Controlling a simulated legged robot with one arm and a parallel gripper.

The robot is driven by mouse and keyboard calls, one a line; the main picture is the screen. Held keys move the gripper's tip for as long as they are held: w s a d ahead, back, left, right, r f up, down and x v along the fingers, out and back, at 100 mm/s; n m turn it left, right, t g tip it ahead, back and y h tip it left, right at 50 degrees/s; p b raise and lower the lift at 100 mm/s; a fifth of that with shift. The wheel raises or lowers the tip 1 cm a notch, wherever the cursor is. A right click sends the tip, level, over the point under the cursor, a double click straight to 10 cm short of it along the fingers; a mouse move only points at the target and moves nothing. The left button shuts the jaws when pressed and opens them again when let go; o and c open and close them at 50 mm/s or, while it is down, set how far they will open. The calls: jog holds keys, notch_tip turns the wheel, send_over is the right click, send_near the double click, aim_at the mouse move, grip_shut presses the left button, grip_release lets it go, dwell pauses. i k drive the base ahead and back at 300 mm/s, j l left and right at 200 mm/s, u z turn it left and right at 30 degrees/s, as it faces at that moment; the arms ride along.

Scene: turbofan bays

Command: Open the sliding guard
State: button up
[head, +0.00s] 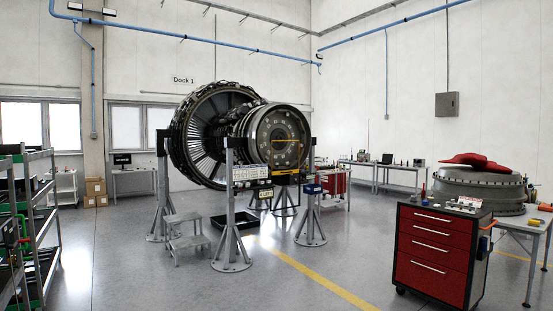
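A large turbofan engine (275,135) sits on grey support stands (230,210) in the middle of the room. A pale panel (250,173) with small markings is fixed in front of the engine's lower part, between the stand posts. I cannot tell which part is the sliding guard, or whether it is open or shut; it is too small or hidden from here. My gripper is not in view.
Grey steps (187,238) and a black tray (236,220) stand on the floor by the engine. A red tool cabinet (436,249) and a table with a round grey part (480,190) are at right. Shelving (38,230) is at left. The front middle floor is clear.

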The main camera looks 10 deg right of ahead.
aim_at(295, 171)
jog(key=i+l+z, duration=0.25)
jog(key=i, duration=0.25)
jog(key=i+z, duration=0.2)
jog(key=i, duration=0.3)
jog(key=i+z, duration=0.15)
jog(key=i, duration=4.6)
